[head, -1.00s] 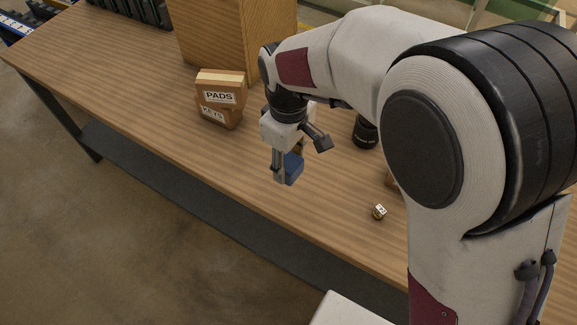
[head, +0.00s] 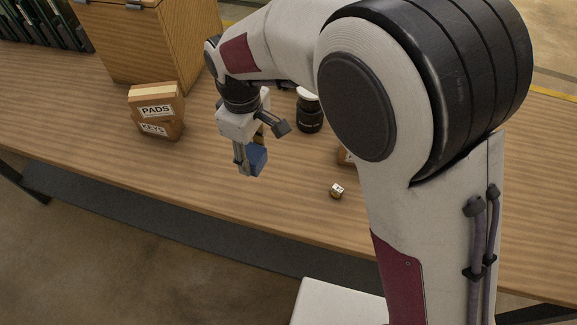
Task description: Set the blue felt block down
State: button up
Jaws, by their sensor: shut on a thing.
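The blue felt block (head: 257,159) is between the fingers of my gripper (head: 249,160), which is shut on it. The gripper points down over the wooden table (head: 200,180), in the middle of its near half. One finger covers the left side of the block. I cannot tell whether the block touches the tabletop or hangs just above it.
Two small boxes labelled PADS (head: 156,104) and KEYS (head: 156,130) are stacked to the left. A wooden cabinet (head: 140,45) stands behind them. A black cylinder (head: 309,112) and a small labelled cube (head: 337,191) are to the right. Tabletop around the block is clear.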

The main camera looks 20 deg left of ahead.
jog(key=w+d+n, duration=0.1)
jog(key=w+d, duration=0.6)
jog(key=shift+d+r+n, duration=0.15)
jog(key=shift+d+n, duration=0.15)
jog(key=shift+d, duration=0.1)
jog(key=shift+w, duration=0.1)
jog(key=shift+f, duration=3.15)
jog(key=shift+f, duration=1.85)
jog(key=shift+f, duration=0.15)
